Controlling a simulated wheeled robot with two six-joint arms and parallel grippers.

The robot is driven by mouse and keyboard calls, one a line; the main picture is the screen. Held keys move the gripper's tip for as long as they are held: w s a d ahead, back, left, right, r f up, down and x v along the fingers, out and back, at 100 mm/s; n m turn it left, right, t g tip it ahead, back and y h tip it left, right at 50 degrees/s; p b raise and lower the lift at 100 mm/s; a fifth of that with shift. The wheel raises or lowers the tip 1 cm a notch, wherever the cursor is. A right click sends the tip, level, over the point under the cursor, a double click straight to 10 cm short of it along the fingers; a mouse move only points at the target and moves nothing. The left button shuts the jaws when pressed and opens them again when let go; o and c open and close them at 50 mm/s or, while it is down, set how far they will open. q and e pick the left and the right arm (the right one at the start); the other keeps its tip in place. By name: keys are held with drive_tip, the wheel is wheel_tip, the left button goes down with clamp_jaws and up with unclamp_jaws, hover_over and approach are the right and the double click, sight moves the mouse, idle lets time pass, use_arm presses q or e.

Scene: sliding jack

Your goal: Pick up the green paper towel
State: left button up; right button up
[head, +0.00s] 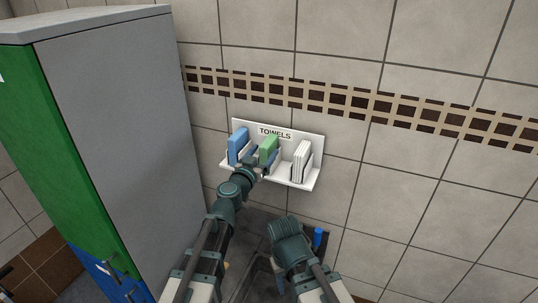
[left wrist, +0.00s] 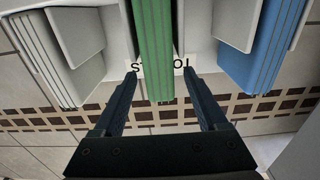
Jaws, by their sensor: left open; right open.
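The green paper towel stack (head: 268,148) stands in the middle slot of a white wall shelf marked TOWELS (head: 308,137). In the left wrist view the green towels (left wrist: 154,45) hang between the two fingers of my left gripper (left wrist: 157,92). The fingers are open, one on each side, with a gap to the towels. In the head view my left gripper (head: 262,168) is at the shelf front, partly hiding the green towels. My right gripper (head: 287,232) is lower, below the shelf and away from the towels; its fingertips are hard to make out.
Blue towels (head: 238,146) stand in the left slot and white towels (head: 301,160) in the right slot, parted by white dividers. A tall grey cabinet (head: 122,130) with green and blue fronts stands at the left. A dark bin-like object with a blue item (head: 318,236) is below.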

use_arm(q)
drive_tip(key=x, duration=0.4)
drive_tip(key=shift+w+f, duration=0.3)
drive_tip(key=shift+f, duration=0.05)
drive_tip(key=shift+s, duration=0.1)
drive_tip(key=shift+r, duration=0.1)
drive_tip(key=shift+c, duration=0.9)
clamp_jaws()
